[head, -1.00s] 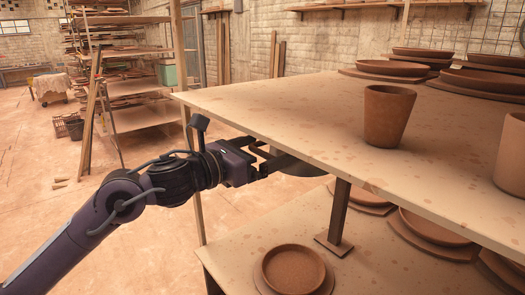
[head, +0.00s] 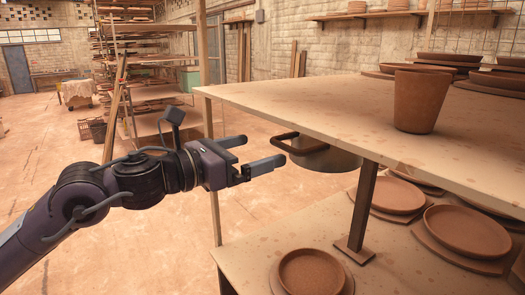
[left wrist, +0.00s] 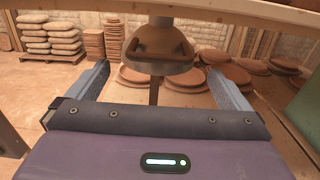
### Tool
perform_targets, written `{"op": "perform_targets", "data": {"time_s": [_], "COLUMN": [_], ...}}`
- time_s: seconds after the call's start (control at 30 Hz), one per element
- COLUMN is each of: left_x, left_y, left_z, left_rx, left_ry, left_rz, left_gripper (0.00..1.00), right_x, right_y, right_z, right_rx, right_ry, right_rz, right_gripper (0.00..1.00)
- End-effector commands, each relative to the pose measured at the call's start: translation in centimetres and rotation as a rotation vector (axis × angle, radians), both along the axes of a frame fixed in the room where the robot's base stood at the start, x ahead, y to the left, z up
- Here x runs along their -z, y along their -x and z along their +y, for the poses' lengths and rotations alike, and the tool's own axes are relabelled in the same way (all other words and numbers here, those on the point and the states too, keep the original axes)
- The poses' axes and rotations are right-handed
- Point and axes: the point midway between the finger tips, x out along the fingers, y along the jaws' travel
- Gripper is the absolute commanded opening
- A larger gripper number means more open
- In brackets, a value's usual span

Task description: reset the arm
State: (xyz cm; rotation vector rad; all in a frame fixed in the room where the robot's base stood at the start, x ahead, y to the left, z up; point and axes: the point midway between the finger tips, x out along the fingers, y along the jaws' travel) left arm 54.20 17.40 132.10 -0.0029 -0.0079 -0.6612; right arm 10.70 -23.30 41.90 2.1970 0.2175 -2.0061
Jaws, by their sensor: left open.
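My left gripper (head: 259,154) reaches in from the left in the head view. Its two fingers are apart with nothing between them, just outside the edge of the upper shelf board. Right of the fingertips is a round grey metal piece (head: 332,158) with a brown handle (head: 281,143), under the front edge of that board. A gap shows between fingertips and handle. In the left wrist view the brown handle part (left wrist: 158,50) sits ahead, centred between the blue-grey fingers. How the piece is supported is unclear. My right gripper is not in view.
The upper shelf board (head: 300,108) holds a clay pot (head: 420,101) and stacked plates. The lower board (head: 255,246) carries clay dishes (head: 312,272) and a brown post (head: 362,213). Open floor (head: 165,245) lies left of the shelf. Racks (head: 140,60) stand behind.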

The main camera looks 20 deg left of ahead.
Motion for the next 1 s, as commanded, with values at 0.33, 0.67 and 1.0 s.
{"op": "perform_targets", "data": {"time_s": [0.33, 0.67, 1.0], "left_x": [6.2, 26.0, 38.4], "left_y": [-1.2, 3.3, 15.1], "left_z": [-1.7, 0.4, 2.1], "left_rx": [-0.099, -0.749, -1.534], "left_ry": [0.383, 1.595, 2.321], "left_rz": [0.268, 1.010, 1.183], "left_gripper": [1.00, 1.00, 1.00], "right_x": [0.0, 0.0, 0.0], "right_y": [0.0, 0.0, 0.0], "right_z": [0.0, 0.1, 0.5], "right_rx": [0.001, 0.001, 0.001], "right_ry": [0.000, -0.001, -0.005], "right_rz": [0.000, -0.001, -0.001], "right_gripper": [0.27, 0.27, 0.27]}}
